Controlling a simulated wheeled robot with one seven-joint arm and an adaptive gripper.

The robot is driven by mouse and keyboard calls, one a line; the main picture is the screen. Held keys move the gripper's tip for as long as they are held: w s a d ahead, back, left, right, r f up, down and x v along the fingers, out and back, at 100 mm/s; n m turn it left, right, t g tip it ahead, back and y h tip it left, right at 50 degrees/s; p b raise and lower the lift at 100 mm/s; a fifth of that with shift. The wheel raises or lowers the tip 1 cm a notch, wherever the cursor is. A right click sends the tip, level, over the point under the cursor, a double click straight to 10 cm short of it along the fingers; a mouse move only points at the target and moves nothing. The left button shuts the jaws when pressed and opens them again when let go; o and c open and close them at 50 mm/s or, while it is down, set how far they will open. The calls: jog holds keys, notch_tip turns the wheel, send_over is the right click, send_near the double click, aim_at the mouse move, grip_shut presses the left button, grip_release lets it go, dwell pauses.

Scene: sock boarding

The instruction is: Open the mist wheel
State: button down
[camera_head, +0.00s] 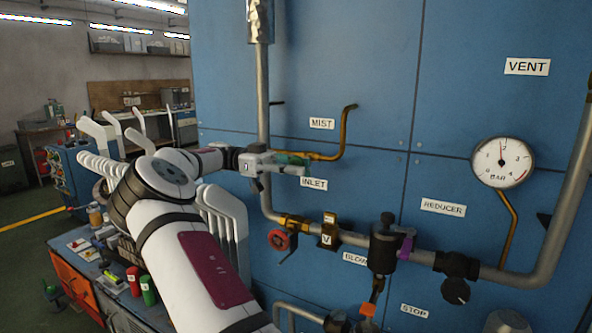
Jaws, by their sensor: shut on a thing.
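The "MIST" label (322,123) is on the blue panel, above a thin brass pipe (347,130) that bends down and left. The mist wheel (293,159) shows as a green part at the left end of this pipe, mostly hidden by my gripper. My gripper (291,166) reaches in from the left, below the "MIST" label and above the "INLET" label (314,184). Its fingers are shut on the green wheel. How far the wheel is turned cannot be seen.
A grey vertical pipe (263,90) runs just behind my gripper. Below are a red wheel (279,240), a brass valve (329,230) and a dark reducer body (383,247). A round gauge (502,163) is at right. White sock-shaped boards (225,220) stand beside my arm at left.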

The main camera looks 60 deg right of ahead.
aim_at(298, 156)
jog(key=shift+s+f, duration=0.1)
jog(key=c, duration=1.6)
grip_release()
notch_tip(298, 156, up, 10)
jog(key=shift+r, duration=0.1)
